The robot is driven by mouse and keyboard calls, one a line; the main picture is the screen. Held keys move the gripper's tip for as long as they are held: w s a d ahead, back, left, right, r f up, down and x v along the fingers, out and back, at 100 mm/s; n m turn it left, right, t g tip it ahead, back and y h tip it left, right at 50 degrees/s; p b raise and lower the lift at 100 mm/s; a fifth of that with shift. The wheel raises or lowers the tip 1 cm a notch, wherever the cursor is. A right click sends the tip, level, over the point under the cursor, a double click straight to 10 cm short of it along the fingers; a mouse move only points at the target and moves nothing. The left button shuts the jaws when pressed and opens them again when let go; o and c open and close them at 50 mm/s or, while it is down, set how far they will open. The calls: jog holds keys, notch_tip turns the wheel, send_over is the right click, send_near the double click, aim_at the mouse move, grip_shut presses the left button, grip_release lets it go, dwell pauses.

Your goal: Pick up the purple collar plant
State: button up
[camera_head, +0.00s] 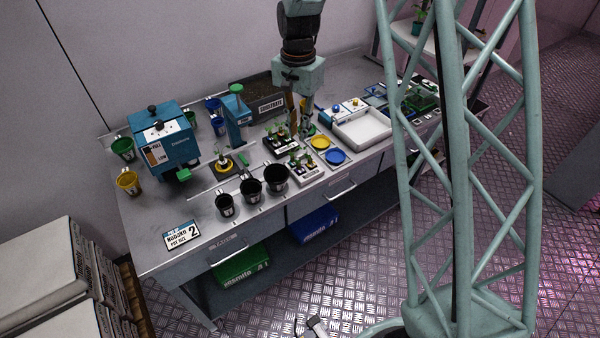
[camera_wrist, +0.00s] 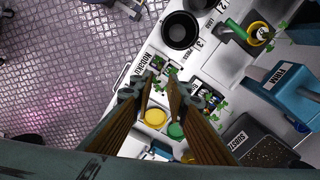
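Small green seedlings stand in two black-and-white holders on the bench, the rear holder (camera_head: 280,147) and the front holder (camera_head: 304,172). Seedlings also show in the wrist view, near the fingertips (camera_wrist: 160,66) and right of them (camera_wrist: 208,98). I cannot make out a purple collar on any of them. My gripper (camera_head: 304,128) points down over the bench, beside the rear holder. In the wrist view its two brown fingers (camera_wrist: 160,78) are apart with nothing held between them. The fingers and arm hide part of the bench.
Three black pots (camera_head: 251,189) stand left of the front holder. A yellow disc (camera_head: 320,142), a blue disc (camera_head: 336,157) and a white tray (camera_head: 365,130) lie to the right. A blue machine (camera_head: 163,143) and a dark substrate bin (camera_head: 268,103) stand behind. The front left bench top is mostly clear.

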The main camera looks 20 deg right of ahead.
send_over(298, 163)
jog(key=shift+s+d+f, duration=0.1)
jog(key=shift+f, duration=4.2)
jog(key=shift+f+p, duration=0.3)
jog(key=shift+f, duration=2.3)
jog(key=shift+c, duration=0.8)
grip_shut()
jog(key=shift+r, duration=0.25)
